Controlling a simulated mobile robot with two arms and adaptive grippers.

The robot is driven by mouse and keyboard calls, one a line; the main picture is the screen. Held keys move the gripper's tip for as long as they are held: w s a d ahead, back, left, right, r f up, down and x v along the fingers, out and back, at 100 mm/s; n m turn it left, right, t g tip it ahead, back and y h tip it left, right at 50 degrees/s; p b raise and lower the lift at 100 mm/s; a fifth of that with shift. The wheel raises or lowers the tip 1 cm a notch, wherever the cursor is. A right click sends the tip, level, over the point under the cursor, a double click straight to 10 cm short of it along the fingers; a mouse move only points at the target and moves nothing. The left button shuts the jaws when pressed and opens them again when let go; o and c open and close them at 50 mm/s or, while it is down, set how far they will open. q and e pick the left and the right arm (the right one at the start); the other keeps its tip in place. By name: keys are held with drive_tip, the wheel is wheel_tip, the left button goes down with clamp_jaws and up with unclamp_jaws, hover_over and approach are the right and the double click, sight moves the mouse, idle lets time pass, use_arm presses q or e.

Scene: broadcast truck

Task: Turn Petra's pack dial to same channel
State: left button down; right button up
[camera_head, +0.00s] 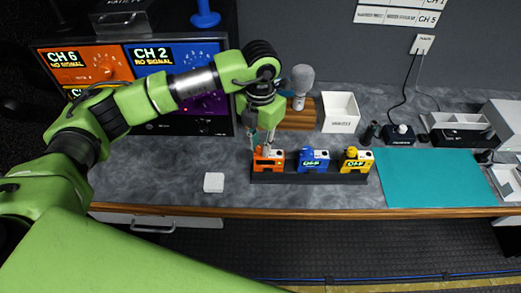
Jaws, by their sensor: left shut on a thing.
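Three small packs stand in a row on a black rack (310,178) near the counter's front edge: an orange pack (268,164), a blue pack (314,163) and a yellow pack (357,162). Each has a small display and a top fitting. The displays are too small for me to read surely. My left gripper (264,150) points down over the orange pack, its fingers closed around the top of that pack. The dial there is hidden by the fingers. I cannot tell which pack is Petra's. My right gripper is out of view.
Monitors (103,64) marked CH 6 and CH 2 stand at the left. A sign (402,14) on the wall shows CH 5. A microphone (301,82) and white box (340,112) stand behind the packs. A teal mat (437,179) lies right, a white square (214,182) left.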

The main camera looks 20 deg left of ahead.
sight(261, 148)
use_arm(q)
drive_tip(key=m+b, duration=0.9)
drive_tip(key=b, duration=0.1)
drive_tip(key=shift+f+b, duration=0.2)
drive_tip(key=shift+b, duration=0.1)
drive_tip(key=m+b, duration=0.3)
drive_tip(key=shift+m, duration=0.4)
drive_tip(key=shift+r+m+b, duration=0.2)
drive_tip(key=shift+m+b, duration=0.85)
drive_tip(key=shift+m, duration=0.95)
drive_tip(key=c, duration=1.9)
unclamp_jaws()
wheel_tip(261, 148, up, 12)
drive_tip(key=shift+r, duration=0.1)
